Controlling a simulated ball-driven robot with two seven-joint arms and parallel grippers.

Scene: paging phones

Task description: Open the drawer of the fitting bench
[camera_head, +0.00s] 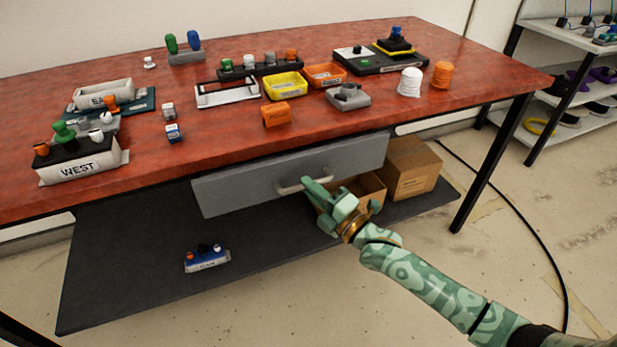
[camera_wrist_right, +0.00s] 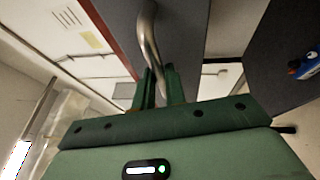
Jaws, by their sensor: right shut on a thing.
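The fitting bench (camera_head: 130,190) has a red top and a grey drawer (camera_head: 245,182) under its front edge. The drawer front hangs below the top, and I see no opening above it. A pale bar handle (camera_head: 289,187) is on the drawer front; in the right wrist view the metal handle (camera_wrist_right: 149,38) runs down between the fingers. My right gripper (camera_head: 309,186), green, is shut on the handle; its fingers also show in the right wrist view (camera_wrist_right: 160,88). They cover part of the handle. My left gripper is not in view.
Below the drawer is a dark lower shelf (camera_head: 130,270) with a blue phone-like unit (camera_head: 206,258) and cardboard boxes (camera_head: 410,168) at the right. Phones, trays and small parts crowd the bench top. The floor in front is clear; a black cable (camera_head: 520,230) lies at the right.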

